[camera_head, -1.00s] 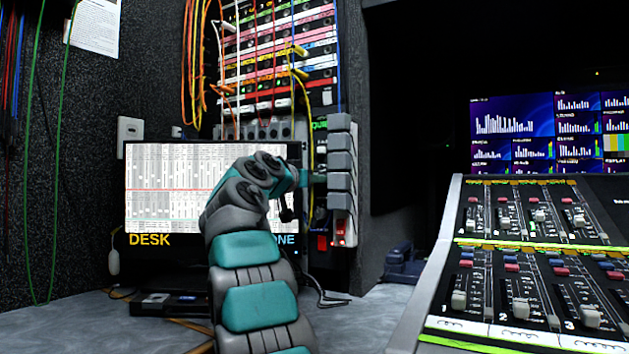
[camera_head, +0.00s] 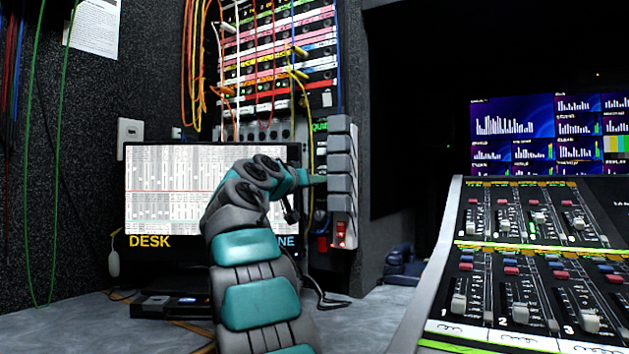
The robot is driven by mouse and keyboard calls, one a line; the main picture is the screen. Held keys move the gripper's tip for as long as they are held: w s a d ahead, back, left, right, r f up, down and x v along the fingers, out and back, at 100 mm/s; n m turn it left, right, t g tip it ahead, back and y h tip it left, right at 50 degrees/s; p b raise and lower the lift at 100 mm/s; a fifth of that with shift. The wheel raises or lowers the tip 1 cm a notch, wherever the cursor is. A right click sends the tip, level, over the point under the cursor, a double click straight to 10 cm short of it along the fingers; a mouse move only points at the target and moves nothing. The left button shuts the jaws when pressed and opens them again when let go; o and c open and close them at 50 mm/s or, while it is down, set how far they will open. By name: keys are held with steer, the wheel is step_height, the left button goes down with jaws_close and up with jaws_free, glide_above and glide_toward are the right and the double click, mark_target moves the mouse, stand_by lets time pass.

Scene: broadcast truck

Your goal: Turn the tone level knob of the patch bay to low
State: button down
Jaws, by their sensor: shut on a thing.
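The patch bay (camera_head: 283,60) is the tall rack at the back, with rows of coloured strips and patch cords. My gripper (camera_head: 318,180) is at the end of my teal and grey arm, by the narrow dark panel at the lower right of the patch bay. It reaches right, beside a column of grey blocks, and only a small teal part of its end shows. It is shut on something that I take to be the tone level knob. The knob, its pointer and its marks are hidden, so I cannot tell its setting.
A screen (camera_head: 160,180) labelled DESK stands behind my arm. A white strip with grey blocks (camera_head: 341,165) and a red switch (camera_head: 340,235) stands just right of my gripper. A fader desk (camera_head: 530,260) fills the right front. Loose cables hang at the left.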

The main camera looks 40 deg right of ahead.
steer(key=shift+n+p, duration=1.85)
steer(key=shift+n, duration=1.55)
steer(key=c, duration=0.6)
jaws_free()
steer(key=v, duration=0.7)
steer(key=shift+a, duration=0.4)
